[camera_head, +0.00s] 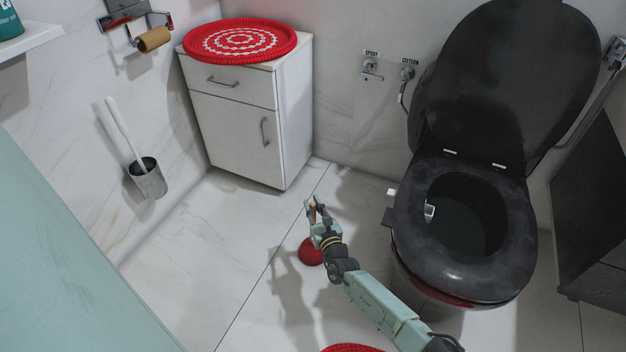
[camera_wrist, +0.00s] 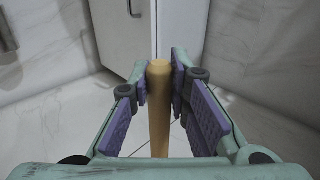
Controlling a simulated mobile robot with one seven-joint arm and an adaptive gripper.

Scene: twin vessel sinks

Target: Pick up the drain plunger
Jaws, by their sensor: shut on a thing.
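The drain plunger has a red rubber cup (camera_head: 311,252) and a wooden handle (camera_wrist: 159,100). In the head view the cup is low over the tiled floor, left of the toilet, partly behind my arm; I cannot tell whether it touches the floor. My gripper (camera_head: 317,212) is at the handle. In the wrist view the handle stands upright between the two purple-padded fingers of my gripper (camera_wrist: 160,90), which are shut on it near its top end. The cup is hidden in the wrist view.
A black toilet (camera_head: 408,220) with its lid up stands to the right. A white cabinet (camera_head: 235,130) with a red round mat (camera_head: 240,40) on top is behind. A toilet brush holder (camera_head: 148,180) is on the left wall. Floor in front of the cabinet is clear.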

